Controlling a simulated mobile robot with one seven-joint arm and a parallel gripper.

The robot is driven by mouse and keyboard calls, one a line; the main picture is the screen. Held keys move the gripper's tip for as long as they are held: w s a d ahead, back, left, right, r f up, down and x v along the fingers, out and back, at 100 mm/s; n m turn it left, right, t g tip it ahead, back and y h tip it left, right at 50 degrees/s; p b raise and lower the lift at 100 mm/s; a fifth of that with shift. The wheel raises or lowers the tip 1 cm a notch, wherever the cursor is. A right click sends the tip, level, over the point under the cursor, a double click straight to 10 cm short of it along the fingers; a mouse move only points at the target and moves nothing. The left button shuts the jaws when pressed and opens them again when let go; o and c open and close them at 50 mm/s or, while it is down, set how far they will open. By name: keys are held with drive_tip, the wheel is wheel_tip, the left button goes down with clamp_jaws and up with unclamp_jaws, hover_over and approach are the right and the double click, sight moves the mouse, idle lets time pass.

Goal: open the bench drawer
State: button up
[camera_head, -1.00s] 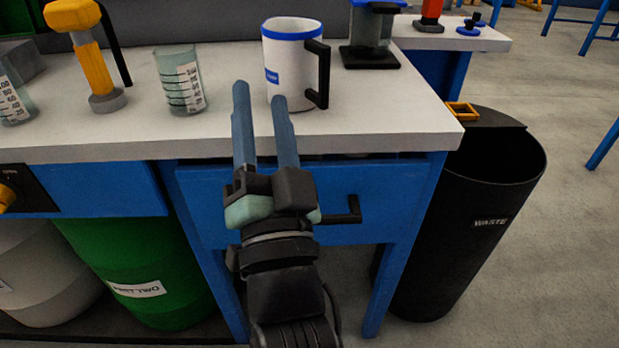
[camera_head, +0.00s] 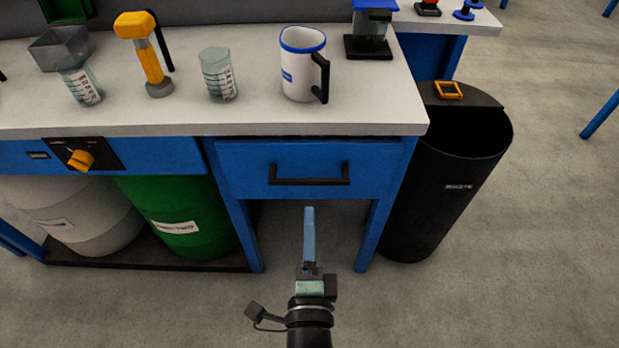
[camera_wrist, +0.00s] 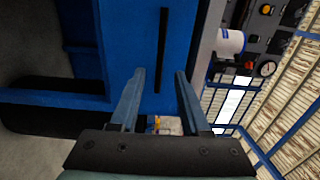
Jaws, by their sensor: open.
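The bench drawer (camera_head: 240,160) has a blue front, which sits about flush under the white bench top. Its black bar handle (camera_head: 309,181) runs across the middle of the front. My gripper (camera_head: 309,209) is in front of the drawer, below the handle in the head view and apart from it. It is turned edge-on there, so one blue finger hides the other. In the wrist view my gripper (camera_wrist: 160,72) is open and empty. The handle (camera_wrist: 162,50) looks upright there, lined up between the two fingers and beyond them, against the blue drawer front (camera_wrist: 180,30).
A white mug (camera_head: 300,80), beaker (camera_head: 217,75) and yellow-handled tool (camera_head: 147,55) stand on the bench top (camera_head: 200,118). A black waste bin (camera_head: 450,170) is close right of the drawer. Green (camera_head: 180,215) and grey drums (camera_head: 75,215) stand left. The floor in front is clear.

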sight(309, 185)
drive_tip(key=w, duration=1)
drive_tip(key=shift+w+p, duration=0.1)
drive_tip(key=shift+p, duration=0.25)
clamp_jaws()
idle(0.9)
